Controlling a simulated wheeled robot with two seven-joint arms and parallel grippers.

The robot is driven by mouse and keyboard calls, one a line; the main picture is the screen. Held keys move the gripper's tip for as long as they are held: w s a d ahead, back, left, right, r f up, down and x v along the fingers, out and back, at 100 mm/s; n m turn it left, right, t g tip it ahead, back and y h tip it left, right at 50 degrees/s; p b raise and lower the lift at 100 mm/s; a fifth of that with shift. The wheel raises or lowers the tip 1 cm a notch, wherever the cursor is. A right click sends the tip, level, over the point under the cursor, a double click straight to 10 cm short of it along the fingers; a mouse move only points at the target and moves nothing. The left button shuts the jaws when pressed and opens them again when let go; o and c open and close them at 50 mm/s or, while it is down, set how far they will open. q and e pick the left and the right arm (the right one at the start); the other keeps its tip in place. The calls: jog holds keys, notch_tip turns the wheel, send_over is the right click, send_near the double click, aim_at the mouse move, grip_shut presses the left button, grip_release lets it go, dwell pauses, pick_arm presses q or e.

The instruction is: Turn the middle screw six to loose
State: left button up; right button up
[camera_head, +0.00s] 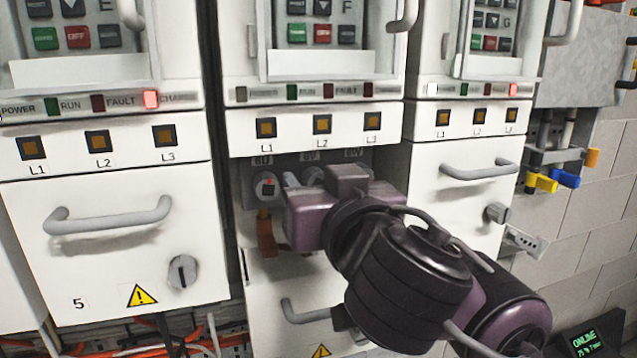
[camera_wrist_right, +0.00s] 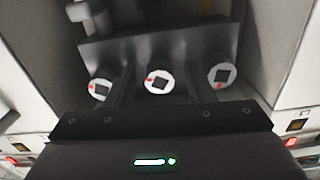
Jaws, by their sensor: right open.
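The middle screw (camera_wrist_right: 158,81) under unit six is a round white head with a dark square and a red mark at its left. It sits between the left screw (camera_wrist_right: 100,89) and the right screw (camera_wrist_right: 221,75) in the right wrist view. My right gripper (camera_wrist_right: 158,97) is open, its dark fingers apart below the middle screw; contact cannot be told. In the head view my right gripper (camera_head: 303,180) is in the open bay and hides most of the middle and right screws; the left screw (camera_head: 267,187) shows clear. My left gripper is not in view.
Cabinet five (camera_head: 110,235) with its handle stands closed at the left. Another closed cabinet (camera_head: 450,205) is at the right. Below the bay is a lower panel with a handle (camera_head: 305,312). Orange cables (camera_head: 150,342) run along the bottom. A small lit display (camera_head: 590,340) stands at lower right.

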jog(key=shift+s+d+r, duration=0.1)
jog(key=c, duration=0.9)
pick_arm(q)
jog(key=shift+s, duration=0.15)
